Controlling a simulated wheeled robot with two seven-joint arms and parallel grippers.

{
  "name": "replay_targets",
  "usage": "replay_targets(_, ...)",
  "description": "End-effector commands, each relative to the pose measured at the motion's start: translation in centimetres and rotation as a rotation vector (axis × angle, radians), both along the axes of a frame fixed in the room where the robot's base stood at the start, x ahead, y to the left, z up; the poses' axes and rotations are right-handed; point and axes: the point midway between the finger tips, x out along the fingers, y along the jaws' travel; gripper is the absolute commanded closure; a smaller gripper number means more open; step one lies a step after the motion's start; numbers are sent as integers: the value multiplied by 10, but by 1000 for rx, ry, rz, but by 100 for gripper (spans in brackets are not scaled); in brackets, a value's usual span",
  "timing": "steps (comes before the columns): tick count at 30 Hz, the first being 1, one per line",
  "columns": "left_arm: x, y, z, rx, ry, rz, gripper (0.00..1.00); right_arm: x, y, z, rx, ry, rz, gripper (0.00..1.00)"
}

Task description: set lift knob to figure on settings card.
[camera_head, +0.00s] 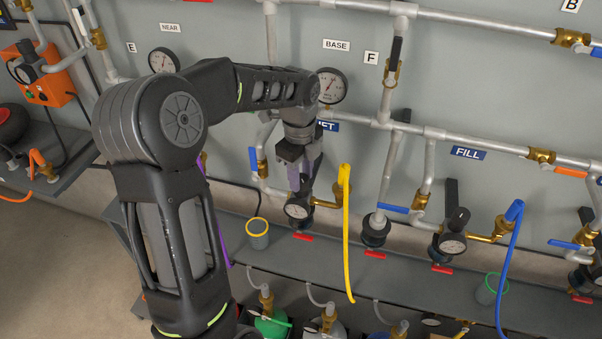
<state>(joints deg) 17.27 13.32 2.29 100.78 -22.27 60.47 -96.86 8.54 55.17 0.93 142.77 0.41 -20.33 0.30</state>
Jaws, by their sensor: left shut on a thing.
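My left arm reaches across the view from the left. Its gripper (301,180) points down at the regulator under the blue label (327,126), which is partly covered and reads "IFT". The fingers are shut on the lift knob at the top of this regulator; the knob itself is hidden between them. The regulator's round gauge (298,210) shows just below the fingertips, but its reading is too small to tell. I cannot make out a settings card. My right gripper is not in view.
A yellow hose (346,230) hangs just right of the gripper. A blue-handled valve (254,160) is close on the left. A yellow-rimmed cup (257,233) stands on the grey shelf (400,262). Another regulator (453,240) sits under the FILL label (467,153).

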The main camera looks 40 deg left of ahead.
Motion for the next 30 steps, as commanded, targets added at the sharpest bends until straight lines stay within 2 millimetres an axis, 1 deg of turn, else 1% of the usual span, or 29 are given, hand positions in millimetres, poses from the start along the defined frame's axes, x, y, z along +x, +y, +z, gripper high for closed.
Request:
replay_targets(3,1,0,2,0,-4,-65,100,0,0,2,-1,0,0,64)
replay_targets(9,1,0,2,0,-5,-131,100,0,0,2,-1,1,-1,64)
replay_targets(23,1,0,1,1,-5,-149,100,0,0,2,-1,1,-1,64)
replay_targets(24,1,0,1,1,-5,-149,63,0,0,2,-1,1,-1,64)
replay_targets(30,1,0,1,1,-3,-149,47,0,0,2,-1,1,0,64)
